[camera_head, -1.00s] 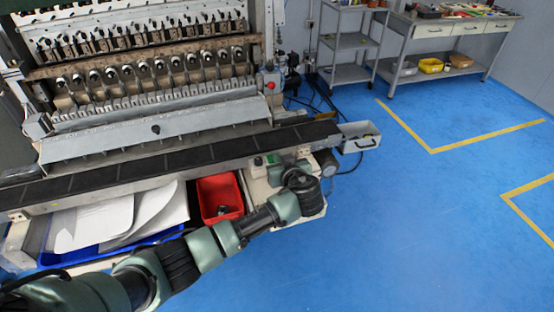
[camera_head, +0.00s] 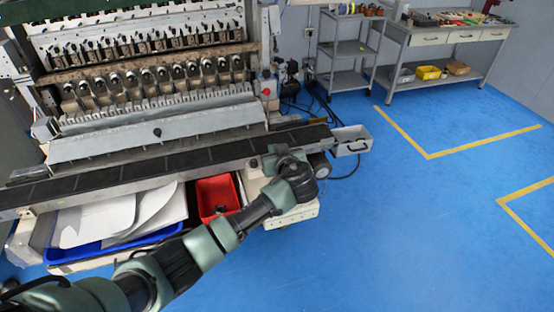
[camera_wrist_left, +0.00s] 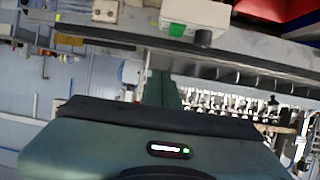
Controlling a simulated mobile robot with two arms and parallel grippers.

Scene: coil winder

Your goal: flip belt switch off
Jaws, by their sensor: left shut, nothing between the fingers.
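The belt switch is on a small white box (camera_wrist_left: 192,14) at the top of the left wrist view, with a green part (camera_wrist_left: 177,29) and a dark round knob (camera_wrist_left: 203,37) on it. The fingers are shut and empty; contact with the switch cannot be told. My right gripper is out of view.
A red bin (camera_head: 217,197) and a blue tray (camera_head: 100,246) with white sheets lie below the belt. A metal box (camera_head: 351,140) hangs at the belt's right end. The winding machine (camera_head: 150,90) stands behind. Blue floor (camera_head: 420,220) is clear at right.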

